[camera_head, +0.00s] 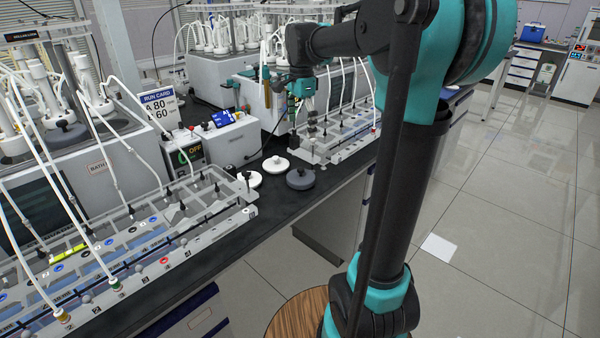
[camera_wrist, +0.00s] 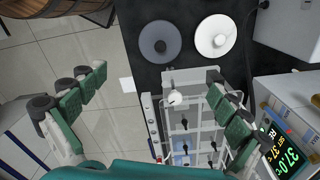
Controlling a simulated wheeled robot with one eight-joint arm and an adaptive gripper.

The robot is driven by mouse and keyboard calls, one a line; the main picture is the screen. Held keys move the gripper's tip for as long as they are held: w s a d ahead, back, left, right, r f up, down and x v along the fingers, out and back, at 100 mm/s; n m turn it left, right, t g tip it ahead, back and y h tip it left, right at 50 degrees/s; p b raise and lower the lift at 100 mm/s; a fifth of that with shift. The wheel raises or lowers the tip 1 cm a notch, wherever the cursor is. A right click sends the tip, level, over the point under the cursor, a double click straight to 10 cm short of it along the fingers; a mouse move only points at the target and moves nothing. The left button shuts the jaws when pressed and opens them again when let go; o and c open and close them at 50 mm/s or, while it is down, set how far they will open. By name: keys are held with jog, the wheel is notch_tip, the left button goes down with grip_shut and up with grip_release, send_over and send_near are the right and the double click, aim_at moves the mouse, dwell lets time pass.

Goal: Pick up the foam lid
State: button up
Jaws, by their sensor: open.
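Three round knobbed lids lie on the black bench top in the head view: a grey lid (camera_head: 300,179), a white lid (camera_head: 276,165) and another white lid (camera_head: 249,180). I cannot tell by sight which is the foam lid. The wrist view shows the grey lid (camera_wrist: 160,41) and one white lid (camera_wrist: 213,39) beside it, past my fingertips. My gripper (camera_wrist: 157,76) is open and empty, its green-padded fingers wide apart. In the head view my gripper (camera_head: 304,100) is above the rack behind the lids; its fingertips are hard to make out there.
A clear rack (camera_head: 340,135) with tubes and fittings stands below my gripper; it also shows in the wrist view (camera_wrist: 185,125). A grey box (camera_head: 232,140) and a run card (camera_head: 160,108) stand left of the lids. A larger rack (camera_head: 150,235) fills the front left.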

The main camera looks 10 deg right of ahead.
aim_at(301, 168)
jog(key=f, duration=1.1)
jog(key=shift+w, duration=0.3)
jog(key=shift+s+f, duration=0.2)
jog(key=shift+f, duration=2.8)
jog(key=c, duration=1)
jog(key=shift+r, duration=0.15)
